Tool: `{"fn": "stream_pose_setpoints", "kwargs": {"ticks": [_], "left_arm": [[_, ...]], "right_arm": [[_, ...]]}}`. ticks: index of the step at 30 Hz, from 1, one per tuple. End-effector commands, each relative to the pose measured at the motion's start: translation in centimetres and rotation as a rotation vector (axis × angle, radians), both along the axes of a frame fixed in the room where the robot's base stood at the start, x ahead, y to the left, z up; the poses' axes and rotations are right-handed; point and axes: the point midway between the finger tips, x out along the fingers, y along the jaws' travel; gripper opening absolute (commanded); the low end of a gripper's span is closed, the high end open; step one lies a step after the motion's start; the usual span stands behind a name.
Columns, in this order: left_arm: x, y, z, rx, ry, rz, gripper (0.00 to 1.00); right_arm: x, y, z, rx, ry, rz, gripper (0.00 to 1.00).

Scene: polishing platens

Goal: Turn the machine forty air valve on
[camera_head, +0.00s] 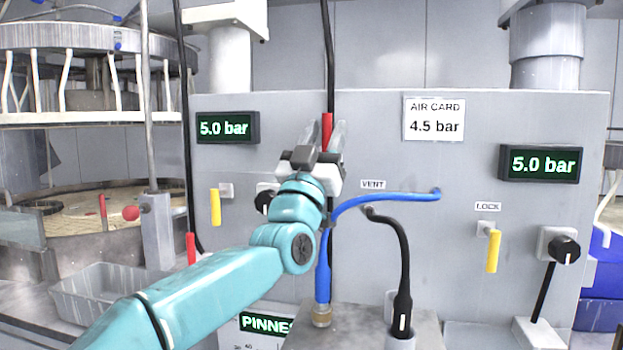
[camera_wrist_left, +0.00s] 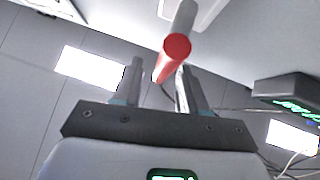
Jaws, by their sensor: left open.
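A red valve handle (camera_head: 327,122) stands upright on the grey panel, left of the AIR CARD sign. My left gripper (camera_head: 322,138) is open in front of it, fingers pointing up along the panel. The left wrist view shows the red handle (camera_wrist_left: 166,62) on a pale round stem (camera_wrist_left: 184,17), its end between the open fingertips (camera_wrist_left: 160,72). I cannot tell whether the fingers touch it. My gripper hides the lower part of the handle in the head view. No machine forty label is readable on this valve. My right gripper is out of view.
Two yellow handles (camera_head: 215,206) (camera_head: 493,250) hang down on the panel. Black knobs, a blue hose (camera_head: 390,197) and a black hose (camera_head: 403,265) lie close by. Displays read 5.0 bar (camera_head: 225,128) (camera_head: 541,163); the AIR CARD (camera_head: 434,119) reads 4.5 bar.

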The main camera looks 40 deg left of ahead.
Motion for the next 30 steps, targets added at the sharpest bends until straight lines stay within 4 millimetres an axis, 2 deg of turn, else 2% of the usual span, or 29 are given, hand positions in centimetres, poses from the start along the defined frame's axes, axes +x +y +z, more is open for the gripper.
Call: {"fn": "stream_pose_setpoints", "kwargs": {"ticks": [1,6,15,21,30], "left_arm": [[-0.9,-0.2,-1.4,0.0,-0.001,-0.001,0.42],[-4.0,-1.2,-4.7,0.001,0.0,-0.001,0.42],[-8.5,-2.6,-9.2,0.0,0.002,-0.001,0.42],[-9.7,-3.0,-10.4,0.0,0.003,-0.001,0.42],[-9.8,-3.0,-10.4,0.0,0.003,-0.001,0.42]], "right_arm": [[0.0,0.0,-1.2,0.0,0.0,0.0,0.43],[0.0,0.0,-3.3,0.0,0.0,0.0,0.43],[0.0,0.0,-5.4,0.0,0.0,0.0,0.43],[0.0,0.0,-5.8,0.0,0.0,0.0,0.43],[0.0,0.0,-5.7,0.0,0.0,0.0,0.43]]}}
